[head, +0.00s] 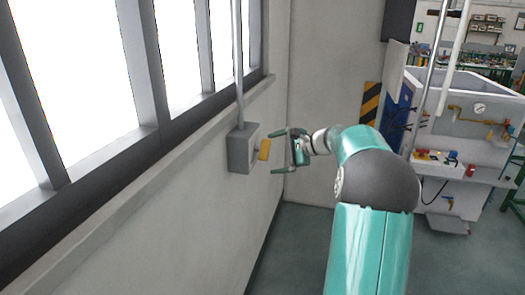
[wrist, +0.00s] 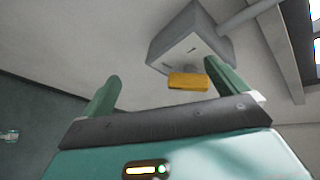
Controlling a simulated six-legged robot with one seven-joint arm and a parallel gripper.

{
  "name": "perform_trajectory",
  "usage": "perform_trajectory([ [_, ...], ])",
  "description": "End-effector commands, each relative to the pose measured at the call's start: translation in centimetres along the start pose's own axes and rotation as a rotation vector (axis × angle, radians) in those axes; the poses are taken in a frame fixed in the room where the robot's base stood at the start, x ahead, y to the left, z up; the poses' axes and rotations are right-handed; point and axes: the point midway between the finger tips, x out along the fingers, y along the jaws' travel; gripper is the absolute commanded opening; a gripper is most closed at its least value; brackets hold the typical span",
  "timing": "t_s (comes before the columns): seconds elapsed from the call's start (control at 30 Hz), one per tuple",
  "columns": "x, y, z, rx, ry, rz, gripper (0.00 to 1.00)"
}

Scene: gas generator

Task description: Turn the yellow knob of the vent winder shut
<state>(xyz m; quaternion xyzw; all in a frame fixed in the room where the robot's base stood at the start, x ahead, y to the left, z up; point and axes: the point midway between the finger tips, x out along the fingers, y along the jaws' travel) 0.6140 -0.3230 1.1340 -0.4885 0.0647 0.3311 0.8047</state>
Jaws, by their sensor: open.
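The vent winder is a grey box (head: 242,148) on the wall below the window, with a vertical pipe running up from it. Its yellow knob (head: 264,149) sticks out from the box's right face. My gripper (head: 275,151) is open, its two green fingers spread above and below the knob's level, just to the right of it. In the wrist view the knob (wrist: 188,81) shows beyond the fingers, near the right finger, with the grey box (wrist: 190,40) behind it. I see nothing between the fingers (wrist: 160,85), and no clear contact with the knob.
The window (head: 90,70) and its dark sill run along the left wall. A corner wall stands behind my gripper. A white workbench (head: 462,120) with a gauge and red buttons is at the right. A yellow-black striped panel (head: 370,103) stands beside it. Grey floor is open below.

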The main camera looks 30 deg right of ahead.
Motion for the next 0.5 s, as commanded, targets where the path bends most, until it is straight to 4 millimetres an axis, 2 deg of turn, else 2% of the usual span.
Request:
perform_trajectory([
  [0.03, -0.9, -0.3, -2.8, 0.055, -0.004, -0.051, 0.98],
  [0.1, -2.0, -0.9, -5.4, 0.111, -0.014, -0.113, 0.98],
  [0.2, -3.2, -1.3, -7.7, 0.161, -0.024, -0.171, 0.98],
  [0.37, -3.0, -1.7, -8.6, 0.18, -0.032, -0.196, 0.98],
  [0.5, -1.1, -2.0, -8.6, 0.179, -0.032, -0.193, 0.98],
])
